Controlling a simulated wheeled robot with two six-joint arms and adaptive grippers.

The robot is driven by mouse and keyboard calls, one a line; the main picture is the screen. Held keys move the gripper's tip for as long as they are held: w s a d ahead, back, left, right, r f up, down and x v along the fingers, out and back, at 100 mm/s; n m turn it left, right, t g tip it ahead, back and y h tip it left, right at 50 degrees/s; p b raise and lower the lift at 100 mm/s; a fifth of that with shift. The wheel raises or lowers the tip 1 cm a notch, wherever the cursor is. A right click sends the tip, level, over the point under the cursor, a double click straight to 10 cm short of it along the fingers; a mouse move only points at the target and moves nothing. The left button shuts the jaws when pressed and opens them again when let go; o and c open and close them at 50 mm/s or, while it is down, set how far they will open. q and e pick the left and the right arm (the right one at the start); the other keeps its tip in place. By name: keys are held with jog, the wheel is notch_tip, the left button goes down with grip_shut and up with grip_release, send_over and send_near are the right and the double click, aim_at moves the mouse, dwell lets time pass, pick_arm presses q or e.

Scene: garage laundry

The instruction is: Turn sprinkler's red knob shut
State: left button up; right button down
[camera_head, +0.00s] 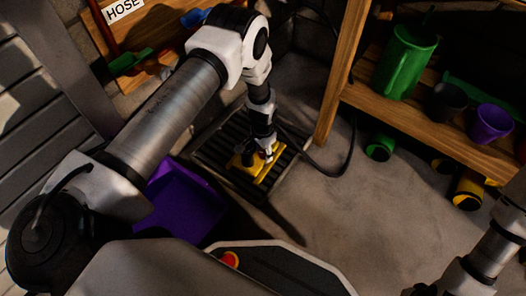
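My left arm reaches from the left over to a yellow sprinkler (262,178) on a dark slatted drain grate (212,146). My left gripper (265,150) points down right at the sprinkler's top. Its fingers are small and dark, and I cannot tell if they are closed on anything. The sprinkler's red knob cannot be made out; the gripper may cover it. Part of my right arm shows at the lower right, with its gripper out of the picture.
A purple bin (182,203) stands left of the grate. A wooden shelf (430,122) at the right holds a green watering can (405,62) and a purple pot (489,123). A dark hose (340,165) runs from the grate toward the shelf.

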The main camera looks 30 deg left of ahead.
aim_at(263, 153)
pick_arm(q)
grip_shut()
jog(key=shift+r+n+p, duration=0.25)
jog(key=shift+n+p, duration=0.75)
jog(key=shift+p, duration=0.05)
jog(key=shift+f+n, duration=0.2)
jog(key=shift+n, duration=0.4)
jog(key=shift+o, duration=1.4)
grip_release()
notch_tip(263, 153, up, 12)
